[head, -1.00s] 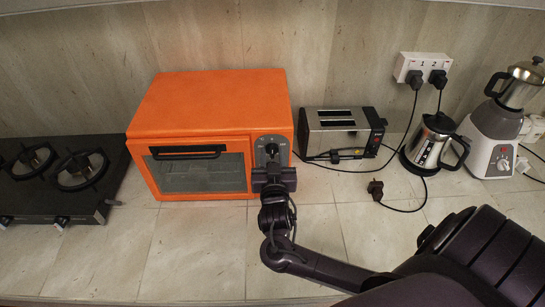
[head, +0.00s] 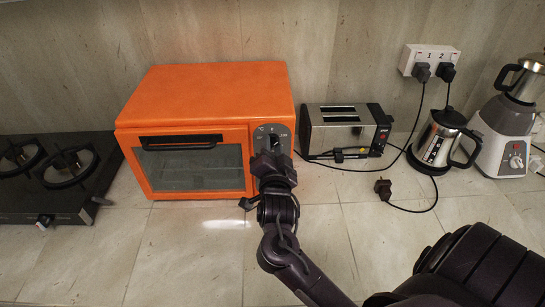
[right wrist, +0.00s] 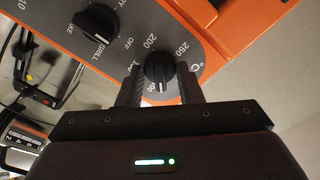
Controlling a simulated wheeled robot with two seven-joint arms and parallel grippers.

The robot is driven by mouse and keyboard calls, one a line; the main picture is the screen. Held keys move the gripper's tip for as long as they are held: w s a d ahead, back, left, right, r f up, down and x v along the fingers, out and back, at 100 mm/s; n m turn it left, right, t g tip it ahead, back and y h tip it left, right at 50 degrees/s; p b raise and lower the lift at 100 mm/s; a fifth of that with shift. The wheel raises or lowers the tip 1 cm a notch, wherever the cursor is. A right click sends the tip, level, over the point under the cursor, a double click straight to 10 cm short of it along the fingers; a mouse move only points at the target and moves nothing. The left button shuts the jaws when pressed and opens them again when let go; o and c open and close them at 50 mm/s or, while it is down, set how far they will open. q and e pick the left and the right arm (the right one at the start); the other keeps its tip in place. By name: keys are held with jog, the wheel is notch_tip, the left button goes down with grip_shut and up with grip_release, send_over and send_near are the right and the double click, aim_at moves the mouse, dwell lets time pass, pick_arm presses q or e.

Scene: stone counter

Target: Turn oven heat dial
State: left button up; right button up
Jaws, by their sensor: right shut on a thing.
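The orange oven (head: 207,90) stands against the wall, with its glass door closed. Its heat dial (head: 271,147) is a black knob on the grey panel at the oven's right. In the right wrist view the heat dial (right wrist: 160,72) sits between my fingers, with °C numbers around it and its white mark pointing down in the picture. My right gripper (head: 271,158) is shut on it, with a finger on either side, and looks tilted in the head view. A second knob (right wrist: 96,24) with GRILL and OFF labels is free. My left gripper is not in view.
A black hob (head: 55,180) lies left of the oven. A toaster (head: 342,131), a kettle (head: 438,142) and a blender (head: 505,125) stand to the right. A loose plug (head: 383,188) lies on the counter, whose front (head: 185,250) is clear.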

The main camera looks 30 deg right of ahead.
jog(key=m+b, duration=0.3)
jog(key=shift+f, duration=0.25)
jog(key=shift+r+m+b, duration=0.15)
jog(key=shift+m+b, duration=0.55)
jog(key=shift+m, duration=0.2)
jog(key=o, duration=1)
jog(key=shift+r, duration=0.1)
jog(key=shift+c, duration=0.2)
